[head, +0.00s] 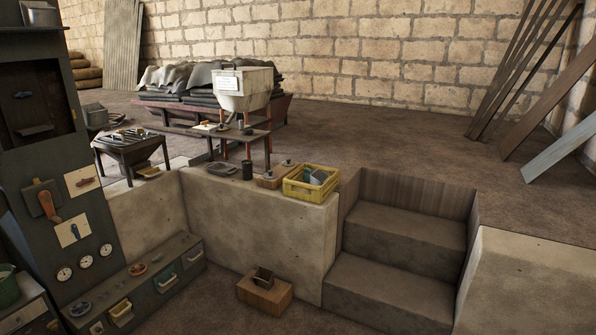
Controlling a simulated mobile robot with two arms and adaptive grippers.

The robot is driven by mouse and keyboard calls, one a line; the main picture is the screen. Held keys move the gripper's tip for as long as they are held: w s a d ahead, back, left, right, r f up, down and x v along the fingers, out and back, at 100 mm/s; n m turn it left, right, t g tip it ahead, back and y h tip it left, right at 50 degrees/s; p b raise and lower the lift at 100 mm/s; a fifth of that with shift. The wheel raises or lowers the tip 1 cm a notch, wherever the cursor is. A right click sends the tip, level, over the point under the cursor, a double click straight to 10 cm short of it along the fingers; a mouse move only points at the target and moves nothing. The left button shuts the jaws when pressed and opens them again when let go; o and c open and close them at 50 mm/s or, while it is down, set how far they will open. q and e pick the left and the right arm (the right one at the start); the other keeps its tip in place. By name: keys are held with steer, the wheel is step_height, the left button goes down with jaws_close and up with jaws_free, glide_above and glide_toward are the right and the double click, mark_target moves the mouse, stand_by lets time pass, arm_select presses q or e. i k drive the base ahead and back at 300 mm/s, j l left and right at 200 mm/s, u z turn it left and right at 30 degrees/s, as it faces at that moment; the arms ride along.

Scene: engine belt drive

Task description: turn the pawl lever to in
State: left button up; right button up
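A dark machine cabinet (95,215) stands at the left edge. On its front are several control parts. A larger lever with an orange grip (49,206) hangs down from a dark plate. To its right a small red lever (86,182) lies nearly level on a pale plate. Below, a small blue lever (75,231) points roughly up and down on another pale plate. I cannot read any labels, so I cannot tell which one is the pawl lever or which side is "in". Neither of my grippers is in view.
Round gauges (86,261) sit low on the cabinet. A low drawer bench (150,280) runs beside it. A concrete wall (260,225) carries a yellow crate (311,184). A wooden box (264,292) stands on the floor. Steps (395,285) rise at the right. Floor between bench and box is clear.

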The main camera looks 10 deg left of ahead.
mark_target(84, 181)
steer(key=i+j+u, duration=0.15)
steer(key=i+u, duration=0.5)
steer(key=u, duration=0.25)
steer(key=i+l+u, duration=0.1)
steer(key=i+u, duration=0.35)
steer(key=i+l+u, duration=0.2)
steer(key=u, duration=0.25)
steer(key=i+l, duration=0.15)
steer(key=i, duration=0.2)
steer(key=i+l, duration=0.15)
steer(key=i, duration=0.25)
